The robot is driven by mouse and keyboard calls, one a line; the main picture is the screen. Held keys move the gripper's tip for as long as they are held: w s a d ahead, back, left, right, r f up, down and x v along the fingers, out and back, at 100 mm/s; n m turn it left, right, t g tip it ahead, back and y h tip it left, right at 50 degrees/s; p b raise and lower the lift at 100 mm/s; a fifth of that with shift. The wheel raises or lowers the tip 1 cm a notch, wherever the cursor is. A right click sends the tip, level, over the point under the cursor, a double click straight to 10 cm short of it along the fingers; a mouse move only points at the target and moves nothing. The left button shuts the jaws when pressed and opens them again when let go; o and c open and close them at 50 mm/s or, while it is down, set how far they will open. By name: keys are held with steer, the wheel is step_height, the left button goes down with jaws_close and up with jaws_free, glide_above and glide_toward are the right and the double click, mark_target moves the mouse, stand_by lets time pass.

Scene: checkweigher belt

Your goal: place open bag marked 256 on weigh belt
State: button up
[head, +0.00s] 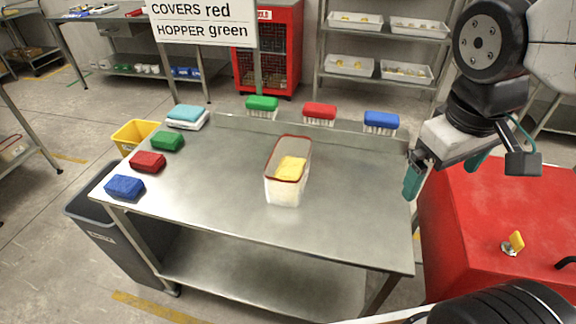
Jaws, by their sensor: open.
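No bag marked 256 and no weigh belt can be made out in the head view. A translucent open-topped tub or bag (284,192) with a reddish rim stands on the steel table, right of its middle. Something yellow (290,168) is inside it, and no number can be read on it. My gripper (445,172) is open, its teal fingers apart with nothing seen between them. It hangs at the table's right edge, to the right of the tub and apart from it.
Red, green and blue blocks or sponges (148,162) lie on the table's left side. Green, red and blue brushes (320,112) line its back edge. A sign (203,22) stands behind. A red cabinet (500,225) is at right. The table front (330,235) is clear.

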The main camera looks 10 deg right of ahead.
steer(key=w+f+n+h, duration=0.2)
steer(key=w+n+h, duration=0.1)
steer(key=w+n, duration=0.4)
steer(key=n+t+y, duration=0.1)
steer(key=n+t, duration=0.6)
steer(key=n, duration=1.5)
glide_above(290, 168)
steer(key=s+a, duration=0.2)
steer(key=s, duration=0.3)
step_height(290, 168, down, 13)
steer(key=shift+w+a+f, duration=0.1)
steer(key=shift+w, duration=0.05)
steer(key=x, duration=0.7)
steer(key=shift+w+f, duration=0.1)
steer(key=shift+w, duration=0.1)
steer(key=c, duration=1.3)
